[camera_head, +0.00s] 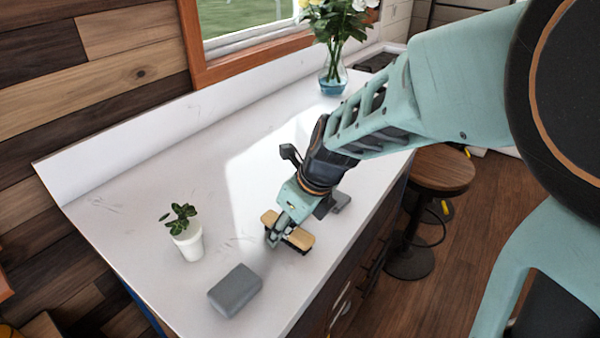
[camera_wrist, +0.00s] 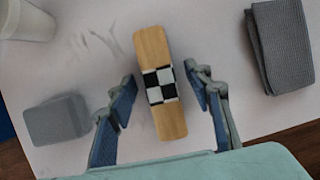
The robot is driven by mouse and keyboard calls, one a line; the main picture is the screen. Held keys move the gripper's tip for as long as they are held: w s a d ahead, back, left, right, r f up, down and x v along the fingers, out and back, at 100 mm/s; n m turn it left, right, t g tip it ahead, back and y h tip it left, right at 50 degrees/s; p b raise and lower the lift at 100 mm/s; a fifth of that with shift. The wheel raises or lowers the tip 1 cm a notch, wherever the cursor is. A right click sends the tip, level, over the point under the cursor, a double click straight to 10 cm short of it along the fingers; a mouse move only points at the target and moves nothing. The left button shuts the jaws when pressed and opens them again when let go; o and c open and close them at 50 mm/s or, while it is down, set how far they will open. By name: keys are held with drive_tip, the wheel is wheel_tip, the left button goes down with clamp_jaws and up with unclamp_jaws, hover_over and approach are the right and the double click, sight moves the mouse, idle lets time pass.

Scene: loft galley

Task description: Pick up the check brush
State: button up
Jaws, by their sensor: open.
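The check brush (camera_wrist: 155,50) is a light wooden bar with a black-and-white checked band across its middle. In the wrist view it lies upright in the picture, between the two blue-padded fingers of my gripper (camera_wrist: 163,98). The fingers are open, with a gap on each side of the brush. In the head view the brush (camera_head: 301,238) lies on the white counter under my gripper (camera_head: 283,236), which hides its middle. I cannot tell how far the fingertips are above the counter.
A grey block (camera_head: 235,290) lies to the left of the brush, near a potted plant (camera_head: 187,240). A folded grey cloth (camera_wrist: 280,45) lies on the other side. A flower vase (camera_head: 333,78) stands at the far end of the counter (camera_head: 180,150). A stool (camera_head: 440,172) stands beside it.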

drive_tip(key=shift+f, duration=0.2)
idle(0.3)
clamp_jaws()
